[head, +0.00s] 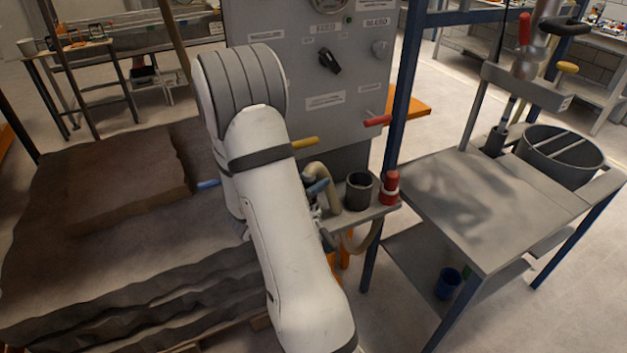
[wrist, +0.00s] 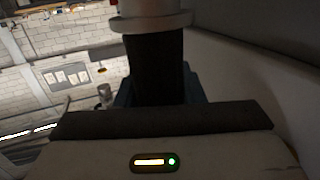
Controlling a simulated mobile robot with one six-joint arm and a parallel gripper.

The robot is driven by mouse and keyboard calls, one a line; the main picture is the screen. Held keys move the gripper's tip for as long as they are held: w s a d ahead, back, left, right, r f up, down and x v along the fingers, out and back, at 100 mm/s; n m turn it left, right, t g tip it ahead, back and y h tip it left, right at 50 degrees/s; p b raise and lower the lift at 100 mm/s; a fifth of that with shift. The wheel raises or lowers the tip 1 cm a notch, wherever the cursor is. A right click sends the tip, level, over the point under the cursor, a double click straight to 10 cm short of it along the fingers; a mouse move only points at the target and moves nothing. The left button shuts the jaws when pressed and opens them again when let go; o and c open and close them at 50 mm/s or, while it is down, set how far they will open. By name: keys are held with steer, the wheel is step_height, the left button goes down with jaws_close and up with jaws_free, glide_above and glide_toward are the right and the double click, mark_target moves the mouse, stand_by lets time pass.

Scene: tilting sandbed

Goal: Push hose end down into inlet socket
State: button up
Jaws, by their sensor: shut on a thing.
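My gripper (head: 316,203) is mostly hidden behind my own white arm in the head view, just left of the small grey shelf. A beige hose (head: 324,174) bends in an arch beside it and comes down near the shelf. In the wrist view a dark upright cylindrical piece (wrist: 155,70) with a white collar (wrist: 151,21) stands between the blue-grey fingers of my gripper (wrist: 157,92), which is shut on it. It appears to be the hose end. Its tip is hidden. I cannot make out the inlet socket or whether the hose end touches it.
The grey panel (head: 300,75) with coloured levers rises behind. The brown sandbed (head: 70,250) lies left; a grey table (head: 480,205) stands right.

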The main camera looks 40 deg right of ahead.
steer(key=shift+f+b, duration=0.5)
steer(key=shift+f, duration=0.2)
steer(key=o, duration=1.3)
steer(key=a, duration=0.5)
steer(key=a+b, duration=0.1)
steer(key=a, duration=0.1)
steer(key=shift+s+a+r, duration=0.3)
steer(key=shift+a, duration=0.1)
